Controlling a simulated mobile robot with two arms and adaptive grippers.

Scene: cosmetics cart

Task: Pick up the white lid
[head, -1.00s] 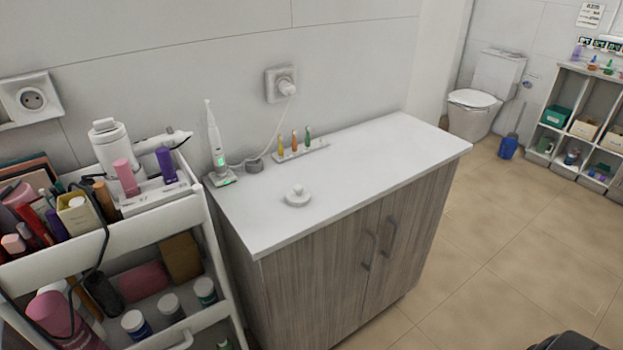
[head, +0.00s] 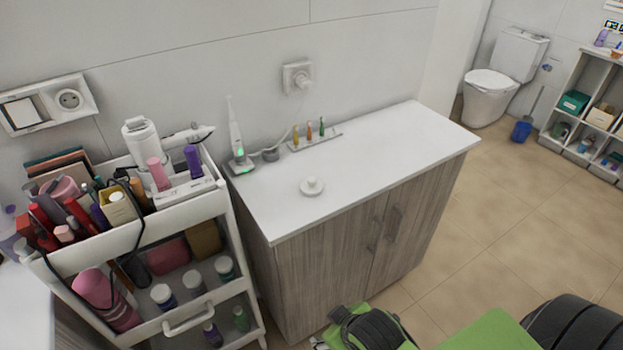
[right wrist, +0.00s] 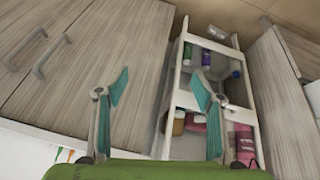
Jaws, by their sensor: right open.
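The white lid (head: 312,187) is a small round disc with a knob. It lies knob up on the white top of the wooden cabinet (head: 390,160), near its left front part. My right gripper (right wrist: 160,88) is open and empty in the right wrist view, its two teal-padded fingers spread in front of the cabinet doors and the cart. In the head view my right arm shows at the bottom edge, low in front of the cabinet and apart from the lid. I cannot make out the lid in the right wrist view. My left gripper is not in view.
A cosmetics cart (head: 185,205) full of bottles stands left of the cabinet. An electric toothbrush (head: 236,140) and a rack of coloured brush heads (head: 315,138) stand behind the lid along the wall. The cabinet top right of the lid is clear.

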